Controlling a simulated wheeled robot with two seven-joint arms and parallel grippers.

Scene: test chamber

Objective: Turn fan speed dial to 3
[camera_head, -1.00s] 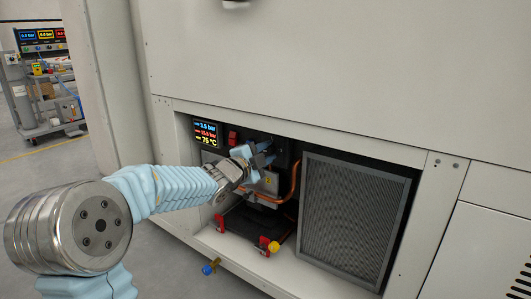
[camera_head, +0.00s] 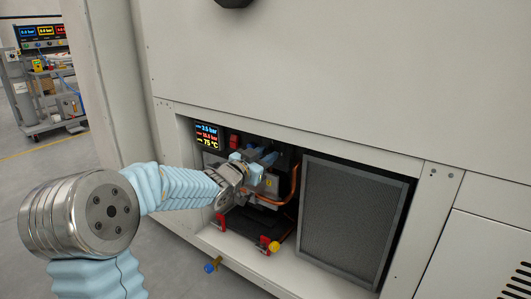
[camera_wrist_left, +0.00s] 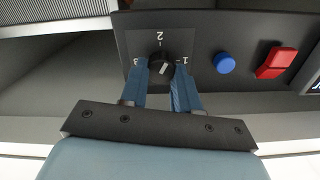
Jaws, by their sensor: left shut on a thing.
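The fan speed dial (camera_wrist_left: 160,65) is a small dark knob with a white mark on a dark panel (camera_wrist_left: 205,38) with the numbers 1, 2 and 3, upside down in the left wrist view. My left gripper (camera_wrist_left: 160,72) has its two blue fingers either side of the dial and is shut on it. The fingers partly cover the 1 and 3; the 2 is clear. I cannot tell exactly which number the mark points to. In the head view my left gripper (camera_head: 263,160) reaches into the machine's opening and hides the dial. My right gripper is not in view.
A blue button (camera_wrist_left: 225,63) and a red switch (camera_wrist_left: 276,60) sit beside the dial. A small display (camera_head: 208,137) is at the opening's left. A grey filter panel (camera_head: 345,220) stands right. Orange pipe (camera_head: 288,192) and red-handled parts (camera_head: 261,248) lie below.

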